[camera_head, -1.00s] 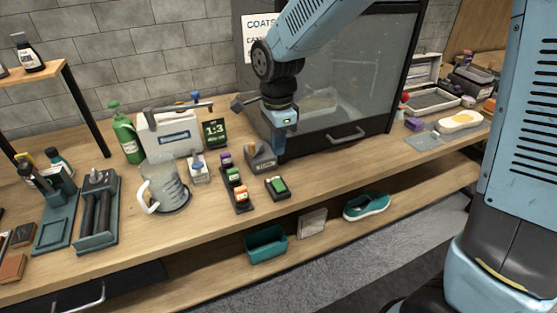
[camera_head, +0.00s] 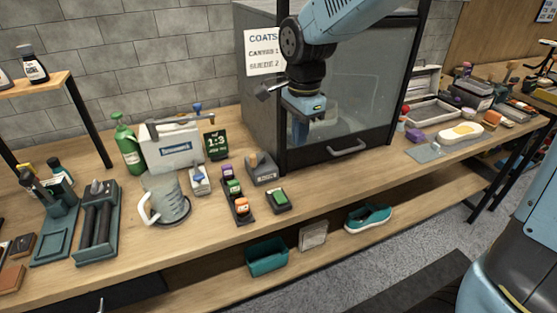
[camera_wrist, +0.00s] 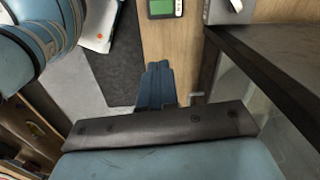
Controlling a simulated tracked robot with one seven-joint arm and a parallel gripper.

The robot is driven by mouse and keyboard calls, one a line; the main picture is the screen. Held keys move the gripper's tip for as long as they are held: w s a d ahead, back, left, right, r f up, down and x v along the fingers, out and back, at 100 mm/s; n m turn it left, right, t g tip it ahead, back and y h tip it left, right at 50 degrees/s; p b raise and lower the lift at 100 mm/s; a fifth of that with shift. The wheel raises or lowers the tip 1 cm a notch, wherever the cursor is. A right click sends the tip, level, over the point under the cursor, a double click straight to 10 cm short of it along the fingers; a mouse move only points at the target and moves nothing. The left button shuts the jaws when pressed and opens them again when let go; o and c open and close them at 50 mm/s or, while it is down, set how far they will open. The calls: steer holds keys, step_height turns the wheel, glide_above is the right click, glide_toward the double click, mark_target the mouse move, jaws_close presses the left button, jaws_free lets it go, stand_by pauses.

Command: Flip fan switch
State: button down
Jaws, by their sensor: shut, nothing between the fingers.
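A small grey box with a tan lever on top (camera_head: 262,168), which looks like the fan switch, stands on the bench at the left front corner of the glass-fronted cabinet (camera_head: 350,85). Its lever's position is too small to read. In the wrist view part of a grey box, probably the same one, shows at the top right edge (camera_wrist: 230,10). My gripper (camera_head: 301,132) points down in front of the cabinet glass, to the right of the box and apart from it. In the wrist view its blue fingers (camera_wrist: 157,85) are together and empty.
A small device with a green display (camera_head: 277,200) sits at the bench front. A rack of coloured bottles (camera_head: 238,205), a pitcher (camera_head: 166,198) and a white container (camera_head: 172,150) stand left. The cabinet handle (camera_head: 347,147) juts out. A teal sneaker (camera_head: 368,218) lies on the lower shelf.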

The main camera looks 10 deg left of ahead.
steer(key=s+d+r+n+t, duration=0.1)
steer(key=s+d+r+n, duration=0.1)
steer(key=d+r, duration=0.35)
steer(key=s+d+r+n+t, duration=0.1)
steer(key=d+r+n, duration=0.1)
steer(key=d, duration=0.7)
steer(key=s+d+r+n+t, duration=0.2)
steer(key=s+d+n, duration=0.4)
steer(key=s+d, duration=0.4)
steer(key=shift+d+r+t, duration=0.2)
steer(key=shift+d+t, duration=0.3)
steer(key=shift+d, duration=0.45)
